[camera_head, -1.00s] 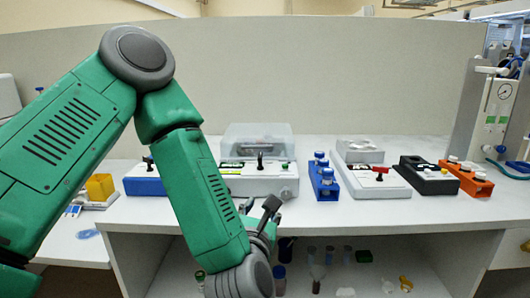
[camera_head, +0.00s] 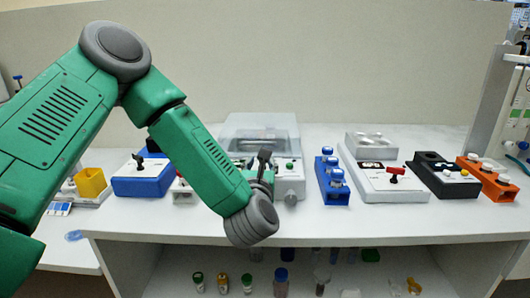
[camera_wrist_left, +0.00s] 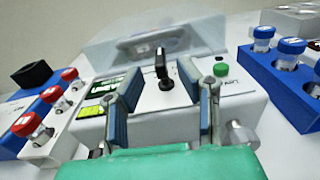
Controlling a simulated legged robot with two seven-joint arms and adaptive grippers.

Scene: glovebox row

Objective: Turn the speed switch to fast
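A white device (camera_head: 289,183) with a clear lid stands mid-table in the head view. In the wrist view its front panel (camera_wrist_left: 160,100) carries an upright black lever switch (camera_wrist_left: 163,70), green labels on the left and a green button (camera_wrist_left: 221,70) on the right. The panel lettering is too small to read surely. My left gripper (camera_wrist_left: 160,95) is open, with one finger on each side of the lever in the picture; I cannot tell whether either touches it. In the head view the left gripper (camera_head: 262,172) is over the device's front, partly hidden by my arm. My right gripper is out of view.
A blue box (camera_head: 142,180) with a black lever stands left. Right are a blue vial rack (camera_head: 332,185), a white box (camera_head: 385,185) with a red lever, a black box (camera_head: 440,180) and an orange rack (camera_head: 485,180). A red-capped vial rack (camera_wrist_left: 45,150) is close left.

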